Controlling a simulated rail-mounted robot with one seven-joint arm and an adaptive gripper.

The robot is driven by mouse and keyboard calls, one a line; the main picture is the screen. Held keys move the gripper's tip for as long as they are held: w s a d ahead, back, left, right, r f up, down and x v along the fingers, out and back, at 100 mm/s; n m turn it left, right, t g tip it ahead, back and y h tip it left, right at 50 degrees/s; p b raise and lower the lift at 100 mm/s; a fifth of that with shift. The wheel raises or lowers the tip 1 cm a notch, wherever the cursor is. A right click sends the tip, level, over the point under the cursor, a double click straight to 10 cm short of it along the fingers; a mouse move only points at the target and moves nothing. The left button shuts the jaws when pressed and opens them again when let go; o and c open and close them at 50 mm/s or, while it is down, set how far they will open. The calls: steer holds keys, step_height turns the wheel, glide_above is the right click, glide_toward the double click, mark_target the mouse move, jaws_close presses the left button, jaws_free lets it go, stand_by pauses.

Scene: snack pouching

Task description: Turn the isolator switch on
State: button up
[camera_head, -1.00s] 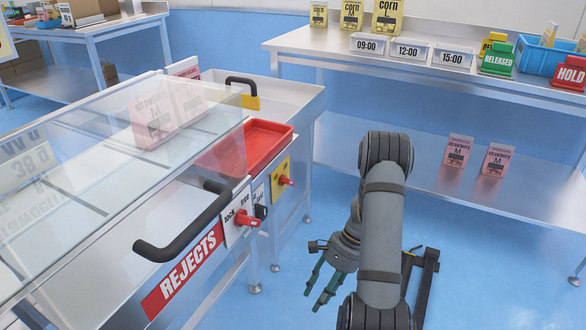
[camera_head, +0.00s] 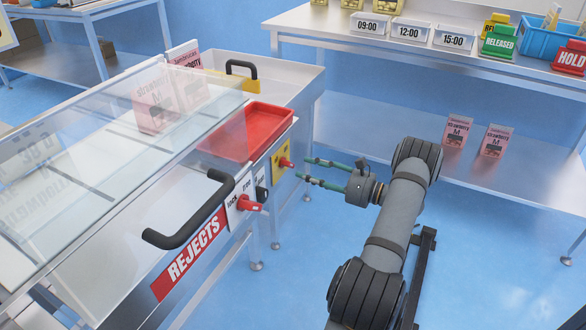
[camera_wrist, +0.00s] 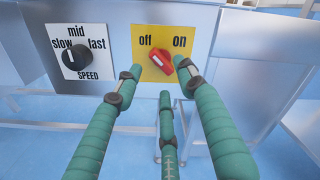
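The isolator switch is a red knob (camera_wrist: 161,62) on a yellow plate (camera_wrist: 148,42) marked "off" and "on"; in the wrist view its white mark points up-left, toward "off". In the head view the yellow plate (camera_head: 277,153) is on the metal bench's end, with the knob (camera_head: 285,162) sticking out to the right. My gripper (camera_head: 303,169) has green fingers and faces the plate from the right. In the wrist view the gripper (camera_wrist: 160,78) is open, with fingers left, right and below the knob. It holds nothing; contact with the knob cannot be told.
Left of the switch is a black speed dial (camera_wrist: 76,56), pointing toward "slow". A red lock handle (camera_head: 248,203) and a black bar handle (camera_head: 190,220) are nearer on the bench. A red tray (camera_head: 247,132) sits above. A shelved table (camera_head: 350,62) stands behind my arm.

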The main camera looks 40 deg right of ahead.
mark_target(292, 167)
steer(key=x, duration=0.5)
steer(key=shift+w+a, duration=0.15)
steer(key=shift+w, duration=0.15)
steer(key=c, duration=0.3)
jaws_close()
